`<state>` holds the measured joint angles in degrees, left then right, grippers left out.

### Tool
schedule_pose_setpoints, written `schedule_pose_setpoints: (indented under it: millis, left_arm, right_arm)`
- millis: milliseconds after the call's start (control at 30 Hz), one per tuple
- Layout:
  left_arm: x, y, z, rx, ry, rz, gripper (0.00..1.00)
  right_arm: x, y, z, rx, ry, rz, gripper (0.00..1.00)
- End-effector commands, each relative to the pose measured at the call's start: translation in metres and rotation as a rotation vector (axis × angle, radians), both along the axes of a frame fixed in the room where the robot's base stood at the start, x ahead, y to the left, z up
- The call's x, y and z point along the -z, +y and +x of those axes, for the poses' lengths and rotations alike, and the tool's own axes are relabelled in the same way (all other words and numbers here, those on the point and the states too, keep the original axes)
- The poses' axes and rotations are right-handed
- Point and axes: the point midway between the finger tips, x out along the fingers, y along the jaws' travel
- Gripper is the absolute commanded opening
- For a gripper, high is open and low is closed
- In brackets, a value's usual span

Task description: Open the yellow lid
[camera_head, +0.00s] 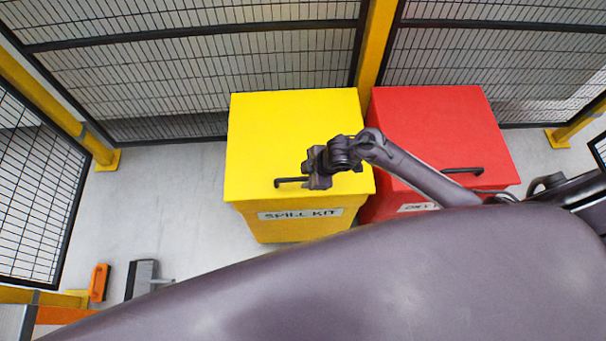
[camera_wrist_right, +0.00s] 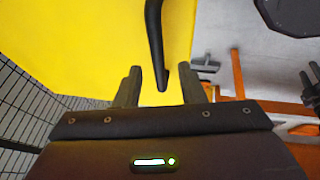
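The yellow lid (camera_head: 289,135) lies flat and closed on the yellow bin (camera_head: 290,226) labelled SPILL KIT. It also fills much of the right wrist view (camera_wrist_right: 80,50). Its black bar handle (camera_head: 288,181) runs along the front edge. My right gripper (camera_head: 312,170) is over the lid at the handle's right part, which it partly hides. In the right wrist view its two fingers stand apart, with the black handle (camera_wrist_right: 155,45) reaching into the gap between them; contact is not clear. A dark, cut-off shape at that view's right edge may be my left gripper (camera_wrist_right: 312,86).
A red bin (camera_head: 440,125) with its own black handle stands close on the right. Mesh fencing (camera_head: 200,75) and a yellow post (camera_head: 375,45) stand behind. A grey broom-like item (camera_head: 141,277) and an orange item (camera_head: 98,282) are at lower left.

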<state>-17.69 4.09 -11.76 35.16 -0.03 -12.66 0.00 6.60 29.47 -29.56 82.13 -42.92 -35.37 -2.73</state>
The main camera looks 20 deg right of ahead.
Motion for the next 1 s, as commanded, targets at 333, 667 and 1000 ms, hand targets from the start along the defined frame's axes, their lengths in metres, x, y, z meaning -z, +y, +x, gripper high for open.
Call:
schedule_pose_setpoints:
  millis: [333,667,1000]
  left_arm:
    - [0.001,0.006,0.014,-0.003,-0.02,0.008,0.38]
    - [0.001,0.007,0.015,-0.005,-0.022,0.008,0.38]
    - [0.001,0.008,0.012,-0.004,-0.017,0.009,0.38]
  right_arm:
    - [0.021,0.007,0.007,0.0,-0.001,0.0,0.36]
    - [0.02,0.007,0.006,0.001,-0.001,0.0,0.14]
    - [0.02,0.007,0.006,0.001,-0.001,0.0,0.0]
